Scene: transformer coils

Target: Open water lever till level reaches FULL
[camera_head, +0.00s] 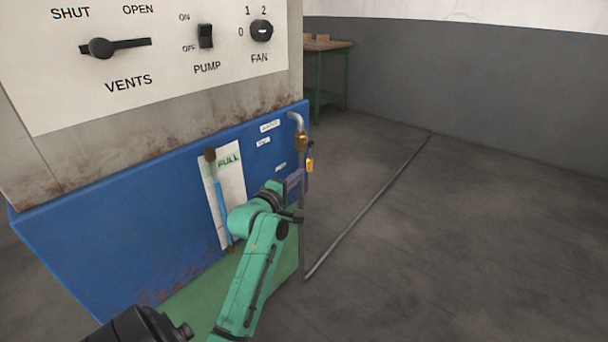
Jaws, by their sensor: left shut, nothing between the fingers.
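The water gauge (219,205) is a slim tube on a white strip on the blue panel. Its blue column appears to end a little below the FULL mark (229,160). A bent grey pipe (294,118) with a brass valve (301,141) runs down the panel's right edge. A small yellow piece (310,165), perhaps the water lever, hangs just below the valve. My left gripper (294,184) is shut and empty, close beside the pipe below the yellow piece. I cannot tell whether it touches the pipe. My green forearm covers the panel's lower right part.
Above the blue panel (110,222) is a white control board (165,60) with a VENTS lever (102,48), a PUMP switch (206,36) and a FAN knob (262,31). A pipe (370,205) crosses the floor. The floor at right is clear. A green table (328,47) stands behind.

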